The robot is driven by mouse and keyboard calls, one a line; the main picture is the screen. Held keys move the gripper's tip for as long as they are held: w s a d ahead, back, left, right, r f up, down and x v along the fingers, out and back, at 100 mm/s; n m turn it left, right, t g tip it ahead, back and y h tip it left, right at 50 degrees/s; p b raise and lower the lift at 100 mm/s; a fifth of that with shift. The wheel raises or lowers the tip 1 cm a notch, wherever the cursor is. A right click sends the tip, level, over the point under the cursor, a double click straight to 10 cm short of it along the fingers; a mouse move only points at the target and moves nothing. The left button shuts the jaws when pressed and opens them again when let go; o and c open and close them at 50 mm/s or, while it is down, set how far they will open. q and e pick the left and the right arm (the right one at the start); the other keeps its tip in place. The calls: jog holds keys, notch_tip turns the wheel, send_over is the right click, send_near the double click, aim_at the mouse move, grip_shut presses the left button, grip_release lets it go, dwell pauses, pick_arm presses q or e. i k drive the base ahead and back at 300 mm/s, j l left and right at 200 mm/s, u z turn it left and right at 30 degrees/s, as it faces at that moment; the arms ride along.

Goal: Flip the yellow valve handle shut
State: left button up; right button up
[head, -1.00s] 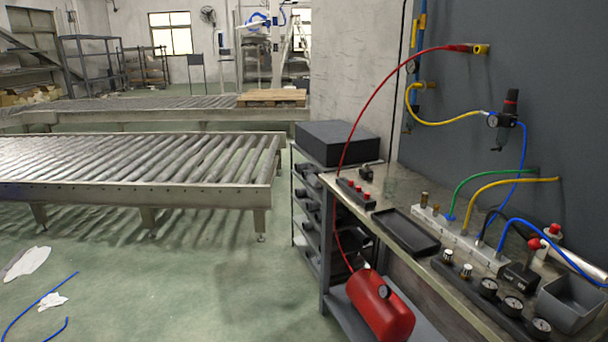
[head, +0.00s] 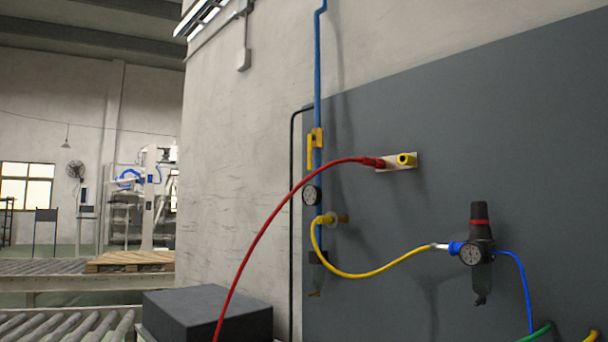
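The yellow valve handle (head: 310,152) sits on the blue vertical pipe (head: 318,80) at the left edge of the grey wall panel. The handle looks upright, lying along the pipe, with a yellow valve body (head: 317,138) beside it. A round gauge (head: 311,195) is on the pipe just below. Neither of my grippers shows in the head view.
A red hose (head: 262,228) arcs from a red and yellow wall fitting (head: 405,160) down past the pipe. A yellow hose (head: 375,272) runs from below the gauge to a black regulator (head: 480,240). A dark box (head: 205,315) stands below left.

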aim_at(310, 137)
jog(key=i+j+u, duration=0.15)
jog(key=i+j, duration=0.2)
jog(key=j, duration=0.3)
jog(key=i+j+u, duration=0.2)
jog(key=i+j, duration=0.2)
jog(key=j, duration=0.15)
jog(key=i+j+u, duration=0.15)
jog(key=i+j, duration=0.3)
jog(key=j, duration=0.1)
